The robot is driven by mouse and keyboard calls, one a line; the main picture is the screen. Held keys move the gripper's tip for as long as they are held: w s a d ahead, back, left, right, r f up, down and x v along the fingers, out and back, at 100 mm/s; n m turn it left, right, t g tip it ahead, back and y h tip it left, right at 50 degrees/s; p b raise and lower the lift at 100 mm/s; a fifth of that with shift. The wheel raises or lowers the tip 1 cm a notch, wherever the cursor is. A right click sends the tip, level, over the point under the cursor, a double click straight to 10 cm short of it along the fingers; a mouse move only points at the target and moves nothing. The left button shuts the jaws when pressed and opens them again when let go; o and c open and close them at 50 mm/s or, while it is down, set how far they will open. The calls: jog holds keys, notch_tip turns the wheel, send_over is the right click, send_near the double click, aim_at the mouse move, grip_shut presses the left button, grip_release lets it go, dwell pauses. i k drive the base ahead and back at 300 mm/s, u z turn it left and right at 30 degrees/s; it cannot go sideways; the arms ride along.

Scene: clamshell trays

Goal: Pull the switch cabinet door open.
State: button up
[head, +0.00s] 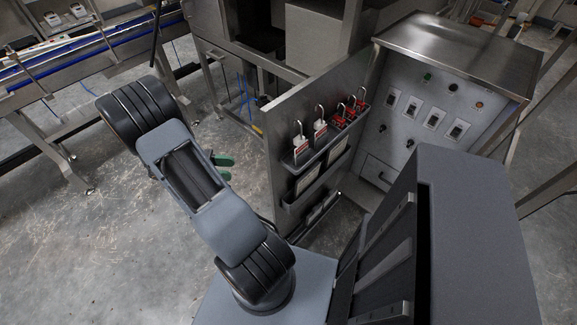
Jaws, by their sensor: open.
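The switch cabinet (455,45) is a steel box at the right. Its door (283,115) stands wide open, swung out to the left. The door's inner face carries racks holding red and white padlocks and tags. The cabinet's inner panel (400,80) is exposed, with several switches and coloured lamps. My gripper (222,167) shows only in part behind my arm, as two green fingers spread apart. It is open, left of the door's free edge, and looks apart from it. The door's outer face and handle are hidden.
A conveyor with a blue belt (75,62) stands at the far left. Steel machine frames (262,62) stand behind the door. The concrete floor (90,240) at the left is clear. A steel beam (550,195) crosses at the right edge.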

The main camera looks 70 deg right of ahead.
aim_at(333, 85)
jog(key=u, duration=0.45)
jog(key=k, duration=1.2)
jog(key=u, duration=0.1)
